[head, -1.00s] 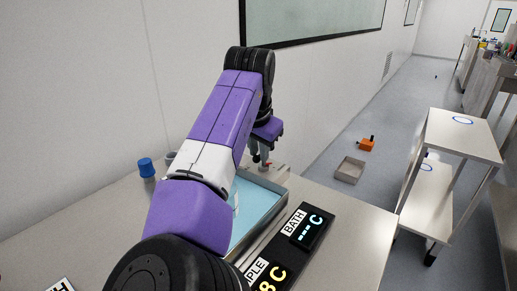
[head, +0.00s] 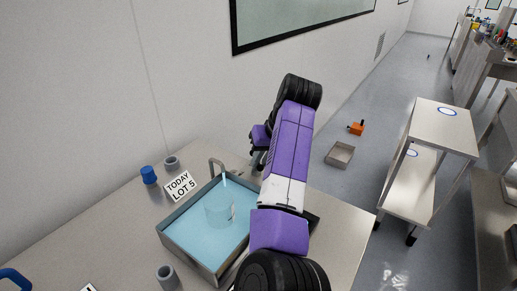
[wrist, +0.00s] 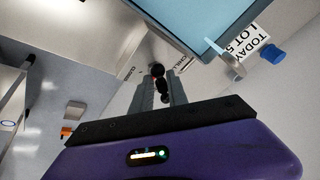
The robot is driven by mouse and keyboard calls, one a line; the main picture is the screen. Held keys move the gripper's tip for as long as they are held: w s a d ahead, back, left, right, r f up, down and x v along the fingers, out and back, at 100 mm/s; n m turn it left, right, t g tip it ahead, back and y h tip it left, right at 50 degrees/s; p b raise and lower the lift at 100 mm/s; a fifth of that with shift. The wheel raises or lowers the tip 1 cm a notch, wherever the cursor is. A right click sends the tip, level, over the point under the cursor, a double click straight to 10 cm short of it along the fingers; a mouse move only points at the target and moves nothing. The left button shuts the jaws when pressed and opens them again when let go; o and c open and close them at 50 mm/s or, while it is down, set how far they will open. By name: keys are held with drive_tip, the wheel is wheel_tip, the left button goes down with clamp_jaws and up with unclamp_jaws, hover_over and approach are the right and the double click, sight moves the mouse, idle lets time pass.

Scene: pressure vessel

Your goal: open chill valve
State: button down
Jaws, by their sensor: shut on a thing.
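In the wrist view, my gripper (wrist: 164,88) is shut on a dark valve handle (wrist: 158,71) with rounded ends, between its two grey fingers. A label reading CHILL (wrist: 187,64) lies beside it, and a label that seems to read CLOSED (wrist: 130,68) lies on the other side. In the head view, my gripper (head: 257,160) is at the bench's back edge, right of the bath spout (head: 216,166); my arm hides most of the handle. A pale streak like running water hangs below the spout, over the bath (head: 185,248).
A clear beaker (head: 219,211) stands in the blue bath. A TODAY LOT 5 sign (head: 180,186), blue cap (head: 149,175) and grey cups (head: 167,277) are around it. A cart (head: 445,128) stands right; a tray (head: 340,155) and orange object (head: 356,128) lie on the floor.

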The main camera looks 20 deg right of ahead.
drive_tip(key=n+p, duration=0.1)
drive_tip(key=d+n+g+y+p, duration=0.1)
drive_tip(key=n+p, duration=0.1)
drive_tip(key=shift+w+d+r+n, duration=0.1)
drive_tip(key=shift+n, duration=0.2)
drive_tip(key=shift+w+d+n+g+y+p, duration=0.2)
drive_tip(key=shift+n+g+y+p, duration=0.15)
drive_tip(key=shift+n, duration=0.6)
drive_tip(key=shift+w+d+n+g+y+p, duration=0.1)
drive_tip(key=shift+d+n+g+y+p, duration=0.25)
drive_tip(key=shift+n, duration=0.6)
drive_tip(key=shift+a+f, duration=0.1)
drive_tip(key=shift+f, duration=0.1)
drive_tip(key=c, duration=1.5)
unclamp_jaws()
drive_tip(key=shift+w, duration=0.1)
drive_tip(key=shift+o, duration=0.2)
drive_tip(key=shift+r, duration=0.15)
